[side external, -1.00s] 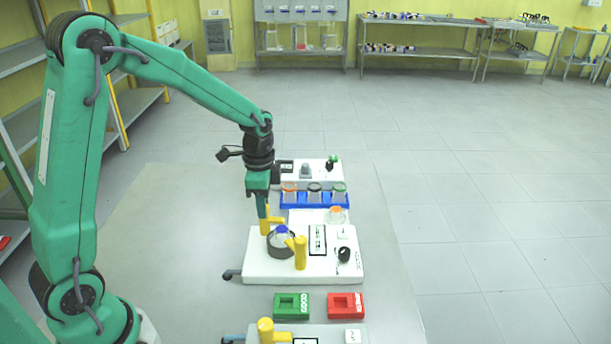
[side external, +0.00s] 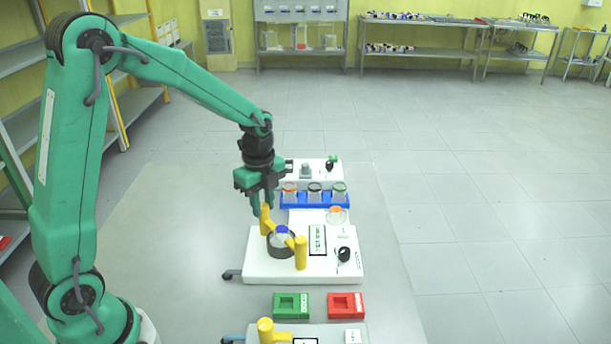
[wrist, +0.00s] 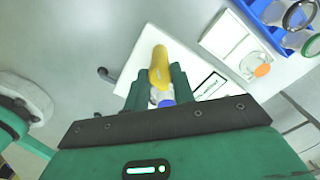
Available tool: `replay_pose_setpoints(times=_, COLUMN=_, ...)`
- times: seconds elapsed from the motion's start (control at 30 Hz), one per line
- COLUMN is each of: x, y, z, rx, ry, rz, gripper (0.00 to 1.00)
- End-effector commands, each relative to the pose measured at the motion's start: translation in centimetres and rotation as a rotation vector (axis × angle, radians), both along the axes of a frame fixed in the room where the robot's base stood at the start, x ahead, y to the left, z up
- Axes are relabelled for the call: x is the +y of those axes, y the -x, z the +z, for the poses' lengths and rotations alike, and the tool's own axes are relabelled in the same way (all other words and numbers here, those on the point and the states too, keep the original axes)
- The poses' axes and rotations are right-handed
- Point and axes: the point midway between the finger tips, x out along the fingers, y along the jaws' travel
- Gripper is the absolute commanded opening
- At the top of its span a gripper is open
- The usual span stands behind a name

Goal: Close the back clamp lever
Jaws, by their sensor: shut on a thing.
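The white reactor station (side external: 262,264) carries a round dark holder with a blue-capped glass vessel (side external: 281,232) in it. Two upright yellow clamp levers flank the vessel: the back lever (side external: 265,221) on the far left side and the front lever (side external: 300,254) on the near right side. My gripper (side external: 263,210) is above the back lever, fingers pointing down, shut on its top. In the wrist view, the yellow lever (wrist: 159,66) stands between my two green fingers, and the vessel's blue cap (wrist: 166,103) shows just below it, partly hidden by my gripper.
A green block (side external: 291,315) and a red block (side external: 346,314) lie in front. A black knob (side external: 343,254) is on the station's right.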

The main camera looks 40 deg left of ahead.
Motion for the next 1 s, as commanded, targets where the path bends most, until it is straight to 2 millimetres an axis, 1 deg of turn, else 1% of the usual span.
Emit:
replay_pose_setpoints(times=0.47, x=-0.01, y=-0.01, z=0.10, rx=-0.001, ry=0.000, rz=-0.024, gripper=0.02)
replay_pose_setpoints(times=0.5, x=-0.01, y=-0.01, z=0.10, rx=-0.001, ry=0.000, rz=-0.023, gripper=0.27)
replay_pose_setpoints(times=0.57, x=-0.01, y=-0.01, z=0.09, rx=-0.001, ry=0.000, rz=-0.023, gripper=0.39)
replay_pose_setpoints(times=0.6, x=-0.01, y=-0.01, z=0.08, rx=-0.001, ry=0.000, rz=-0.023, gripper=0.46)
replay_pose_setpoints(times=1.0, x=0.00, y=-0.03, z=0.30, rx=-0.001, ry=0.000, rz=-0.022, gripper=0.47)
